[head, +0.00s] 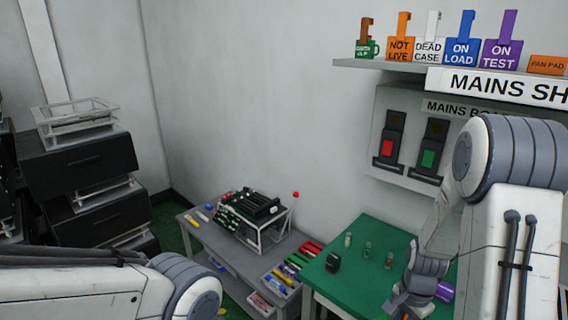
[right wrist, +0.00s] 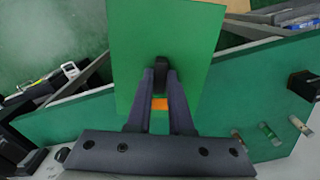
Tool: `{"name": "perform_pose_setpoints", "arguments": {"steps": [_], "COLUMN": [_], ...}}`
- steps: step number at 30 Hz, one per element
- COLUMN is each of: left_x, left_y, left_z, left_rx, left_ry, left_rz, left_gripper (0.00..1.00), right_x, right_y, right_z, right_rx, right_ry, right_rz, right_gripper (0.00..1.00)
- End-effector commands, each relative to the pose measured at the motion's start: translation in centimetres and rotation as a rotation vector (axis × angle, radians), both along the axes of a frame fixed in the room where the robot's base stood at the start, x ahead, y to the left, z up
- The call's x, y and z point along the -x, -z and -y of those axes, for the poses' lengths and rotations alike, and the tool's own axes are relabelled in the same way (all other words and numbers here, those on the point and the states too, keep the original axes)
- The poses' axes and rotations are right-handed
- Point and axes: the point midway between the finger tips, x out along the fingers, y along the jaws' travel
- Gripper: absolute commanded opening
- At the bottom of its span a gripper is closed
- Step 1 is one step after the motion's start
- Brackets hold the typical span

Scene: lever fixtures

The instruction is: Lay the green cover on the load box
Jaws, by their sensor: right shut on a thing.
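The green cover (right wrist: 165,35) is a flat green plate that fills the upper middle of the right wrist view. My right gripper (right wrist: 161,82) is shut on a black grip on the plate's face, with a small orange patch showing between the fingers. The plate hangs over the green table, and I cannot tell its height. In the head view my right arm reaches down to the table's right part, and the cover cannot be made out there. No box is labelled as the load box, so I cannot tell which one it is. My left gripper is out of view.
The green table (head: 345,285) carries a small black block (head: 333,262) and several small cylinders. A purple cylinder (head: 445,291) lies near my right wrist. A grey bench (head: 205,236) holds a white frame with black ribbed parts. Signs stand on a wall shelf (head: 420,67) above switch panels.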

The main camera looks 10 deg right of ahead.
Motion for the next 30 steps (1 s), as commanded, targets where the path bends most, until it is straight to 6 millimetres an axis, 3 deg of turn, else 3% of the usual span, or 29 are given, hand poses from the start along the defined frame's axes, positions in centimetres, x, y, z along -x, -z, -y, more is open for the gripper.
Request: {"name": "perform_pose_setpoints", "arguments": {"steps": [9,15,21,30], "left_x": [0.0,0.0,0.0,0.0], "left_y": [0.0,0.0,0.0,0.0], "left_z": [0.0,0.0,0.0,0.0], "left_rx": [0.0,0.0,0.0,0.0], "left_ry": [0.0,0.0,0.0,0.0], "left_rz": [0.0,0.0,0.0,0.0], "left_gripper": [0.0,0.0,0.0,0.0], "right_x": [-3.1,-3.7,-3.7,-3.7], "right_y": [3.2,4.6,5.1,5.1], "right_z": [-8.6,-12.3,-13.8,-13.8], "right_rx": [-0.001,-0.001,0.0,0.0], "right_ry": [-0.789,-1.125,-1.263,-1.27], "right_rz": [-0.003,-0.001,0.0,0.0], "right_gripper": [0.0,0.0,0.0,0.0]}}
